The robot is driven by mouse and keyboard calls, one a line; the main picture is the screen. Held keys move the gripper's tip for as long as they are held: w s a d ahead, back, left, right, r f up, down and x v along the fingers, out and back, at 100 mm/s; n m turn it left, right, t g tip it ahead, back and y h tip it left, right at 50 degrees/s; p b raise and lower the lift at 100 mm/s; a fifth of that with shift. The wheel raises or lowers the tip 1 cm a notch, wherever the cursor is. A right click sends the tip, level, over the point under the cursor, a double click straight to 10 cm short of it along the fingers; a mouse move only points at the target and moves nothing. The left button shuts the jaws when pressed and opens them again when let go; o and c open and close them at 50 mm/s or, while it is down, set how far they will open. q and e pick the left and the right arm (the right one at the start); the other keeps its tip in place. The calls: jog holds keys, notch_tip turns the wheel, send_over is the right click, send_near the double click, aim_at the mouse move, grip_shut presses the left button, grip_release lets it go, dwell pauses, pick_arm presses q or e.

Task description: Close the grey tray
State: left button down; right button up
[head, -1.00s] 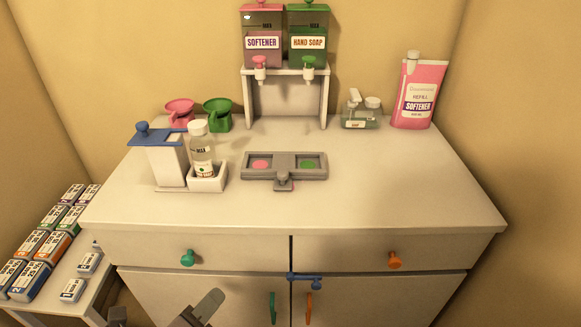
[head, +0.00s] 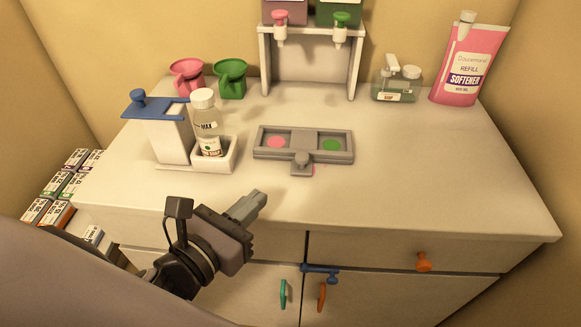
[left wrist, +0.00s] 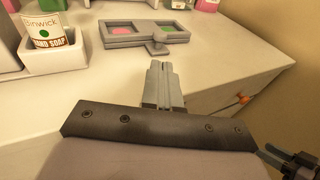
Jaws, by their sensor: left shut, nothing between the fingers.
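The grey tray (head: 304,158) lies on the white cabinet top, with a pink disc (head: 276,142) and a green disc (head: 331,145) in two recesses. A grey piece with a knob (head: 302,163) sits at its middle and sticks out at the front. The tray (left wrist: 107,39) also shows in the left wrist view. My left gripper (head: 252,204) is shut and empty, over the cabinet's front edge, nearer to me than the tray and apart from it. Its closed fingers (left wrist: 163,85) point towards the tray in the left wrist view.
A soap bottle (head: 205,120) stands in a white holder left of the tray, beside a blue-lidded container (head: 158,108). Pink and green cups (head: 231,80), a dispenser stand (head: 308,62), a clear soap container (head: 392,83) and a pink refill pouch (head: 470,70) stand behind. The counter's right part is clear.

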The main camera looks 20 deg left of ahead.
aim_at(299, 160)
pick_arm(q)
jog(key=p+x, duration=0.1)
jog(key=x, duration=1)
jog(key=shift+w, duration=0.2)
